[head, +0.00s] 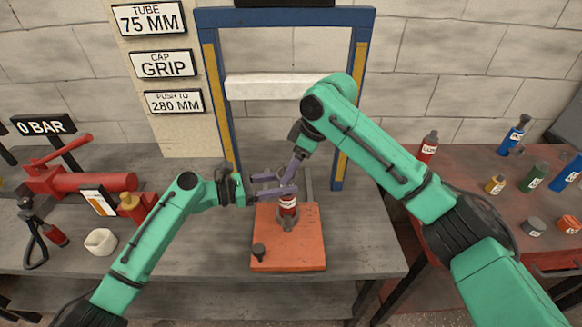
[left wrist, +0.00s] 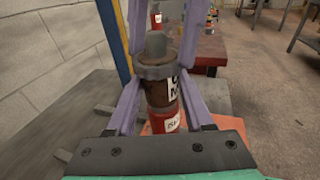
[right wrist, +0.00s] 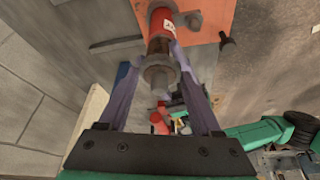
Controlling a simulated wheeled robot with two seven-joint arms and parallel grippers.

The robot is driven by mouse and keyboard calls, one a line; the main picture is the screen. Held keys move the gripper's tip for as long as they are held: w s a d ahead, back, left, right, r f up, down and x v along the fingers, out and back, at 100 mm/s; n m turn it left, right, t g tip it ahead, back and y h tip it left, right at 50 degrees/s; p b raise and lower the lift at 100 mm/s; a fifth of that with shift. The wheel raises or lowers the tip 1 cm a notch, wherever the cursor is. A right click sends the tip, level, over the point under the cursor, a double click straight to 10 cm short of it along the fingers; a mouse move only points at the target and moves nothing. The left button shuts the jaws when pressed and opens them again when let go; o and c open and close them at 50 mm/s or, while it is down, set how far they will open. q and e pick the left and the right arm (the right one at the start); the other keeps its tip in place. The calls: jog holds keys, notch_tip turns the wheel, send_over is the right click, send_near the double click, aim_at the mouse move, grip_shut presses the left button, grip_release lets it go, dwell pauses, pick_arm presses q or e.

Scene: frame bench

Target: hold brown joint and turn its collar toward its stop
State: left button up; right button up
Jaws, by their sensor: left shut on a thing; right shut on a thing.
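The brown joint (left wrist: 158,93) stands upright on an orange board (head: 311,252), with a red, labelled lower part (head: 288,203). A grey collar (left wrist: 156,70) with a grey stub above it tops the brown part. My left gripper (head: 279,187) comes in from the side, its purple fingers on both sides of the joint's brown body, shut on it. My right gripper (head: 288,182) reaches down from above, its fingers on both sides of the collar (right wrist: 158,76), shut on it. The fingers hide much of the joint in the head view. I cannot make out the stop.
A blue and yellow press frame (head: 212,100) stands behind the board. A dark peg (head: 259,251) rises from the board's front left corner. A red pump (head: 85,181) and a white cup (head: 101,241) are at left. A red table (head: 483,195) with several bottles is at right.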

pick_arm(q)
jog(key=shift+a, duration=0.1)
pick_arm(e)
jog(key=o, duration=1.4)
jog(key=v, duration=1.2)
jog(key=shift+r, duration=0.1)
pick_arm(q)
jog(key=o, duration=1.1)
jog(key=shift+c, duration=0.2)
